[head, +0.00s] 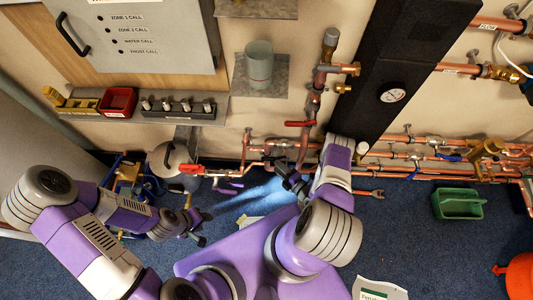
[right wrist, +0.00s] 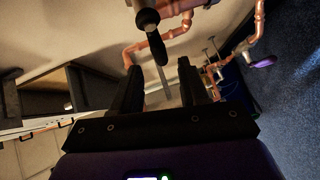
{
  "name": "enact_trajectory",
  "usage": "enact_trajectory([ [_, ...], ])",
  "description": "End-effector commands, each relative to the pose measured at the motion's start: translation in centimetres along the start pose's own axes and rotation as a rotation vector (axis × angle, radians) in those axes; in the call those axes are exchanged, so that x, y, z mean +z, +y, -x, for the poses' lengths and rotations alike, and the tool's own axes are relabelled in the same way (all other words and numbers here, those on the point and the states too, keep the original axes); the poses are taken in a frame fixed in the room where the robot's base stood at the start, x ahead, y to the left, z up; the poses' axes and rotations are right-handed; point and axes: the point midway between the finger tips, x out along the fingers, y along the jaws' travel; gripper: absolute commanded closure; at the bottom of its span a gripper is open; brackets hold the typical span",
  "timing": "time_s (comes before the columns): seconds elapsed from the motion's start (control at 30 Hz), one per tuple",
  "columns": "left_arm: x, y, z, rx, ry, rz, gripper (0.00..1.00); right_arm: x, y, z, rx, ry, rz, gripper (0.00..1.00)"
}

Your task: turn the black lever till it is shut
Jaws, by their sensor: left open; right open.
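The black lever (right wrist: 156,46) hangs from a copper pipe fitting at the top of the right wrist view. It lies ahead of my right gripper (right wrist: 160,82), roughly in line with the gap between its two fingers, and I see no clear contact. The right gripper is open. In the head view my right gripper (head: 287,176) is low by the copper pipes, and I cannot make out the black lever there. My left gripper (head: 197,227) is open and empty over the blue floor at the left.
Copper pipes with a red lever (head: 300,123) and another red lever (head: 190,169) run along the wall. A black column with a gauge (head: 392,92) stands right of them. A green caddy (head: 458,204) is on the floor. A purple handle (right wrist: 262,62) shows right in the wrist view.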

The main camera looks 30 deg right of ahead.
Motion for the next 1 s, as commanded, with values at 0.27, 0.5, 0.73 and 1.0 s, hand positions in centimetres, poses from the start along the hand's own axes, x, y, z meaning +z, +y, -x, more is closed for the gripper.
enact_trajectory([
  [0.27,0.0,-0.5,-1.4,0.000,-0.001,0.000,0.57,-0.1,-0.1,-4.4,0.004,0.004,0.002,0.56],
  [0.5,-0.1,-0.7,-1.9,0.000,0.000,0.000,0.57,0.0,-0.1,-6.8,0.001,0.002,0.001,0.56],
  [0.73,-0.1,-0.7,-1.9,0.000,0.000,0.000,0.57,0.0,0.0,-7.1,0.000,0.001,0.000,0.56],
  [1.0,-0.1,-0.7,-1.9,0.000,0.000,0.000,0.57,0.0,0.0,-7.1,0.000,0.001,-0.001,0.85],
])
